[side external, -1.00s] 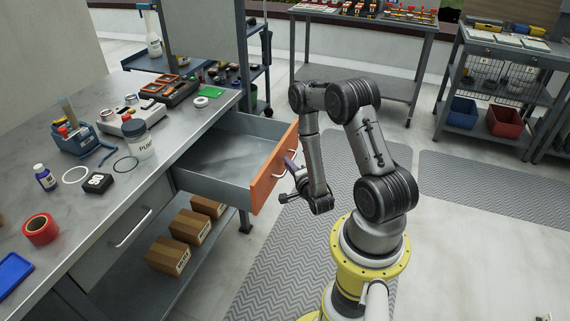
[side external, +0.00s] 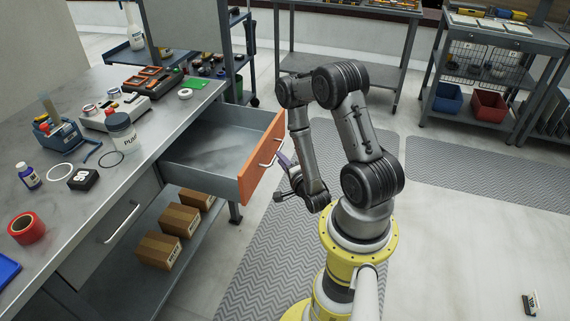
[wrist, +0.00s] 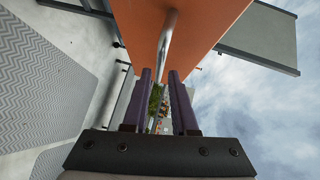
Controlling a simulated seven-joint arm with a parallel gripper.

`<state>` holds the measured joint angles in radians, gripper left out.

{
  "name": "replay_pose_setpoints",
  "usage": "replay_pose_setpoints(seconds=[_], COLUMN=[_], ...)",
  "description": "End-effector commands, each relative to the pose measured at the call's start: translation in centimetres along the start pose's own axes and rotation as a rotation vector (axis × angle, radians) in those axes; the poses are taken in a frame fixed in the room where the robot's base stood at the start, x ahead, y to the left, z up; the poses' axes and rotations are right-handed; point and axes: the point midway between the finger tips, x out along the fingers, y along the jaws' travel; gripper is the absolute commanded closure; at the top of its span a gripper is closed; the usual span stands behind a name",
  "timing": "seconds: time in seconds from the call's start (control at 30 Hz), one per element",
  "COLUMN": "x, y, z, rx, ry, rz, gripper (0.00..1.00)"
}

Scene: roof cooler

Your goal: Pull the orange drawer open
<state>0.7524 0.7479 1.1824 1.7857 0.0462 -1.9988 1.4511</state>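The orange-fronted drawer (side external: 262,158) stands pulled well out of the grey bench, and its empty grey inside shows in the side external view. A pale bar handle (side external: 266,157) is fixed to the orange front. In the wrist view the orange front (wrist: 215,20) fills the top, with the handle (wrist: 166,38) running toward the gap between my fingertips. My gripper (side external: 284,161) is just outside the front, beside the handle. Its two purple fingers (wrist: 162,78) are apart with a see-through gap between them. They do not appear to grip the handle.
A closed grey drawer (side external: 105,230) is left of the open one. Cardboard boxes (side external: 160,250) sit on the shelf below. The patterned floor mat (side external: 265,260) beside my base is clear.

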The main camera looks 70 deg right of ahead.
Motion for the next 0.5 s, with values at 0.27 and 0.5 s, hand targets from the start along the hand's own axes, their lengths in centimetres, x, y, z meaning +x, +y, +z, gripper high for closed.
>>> replay_pose_setpoints(seconds=[0.27,0.5], x=[-2.2,-2.8], y=[-0.1,0.0], z=[0.0,0.0], rx=[0.000,0.000], ry=[-0.001,-0.001], rz=[-0.002,-0.002], gripper=[0.74,0.74])
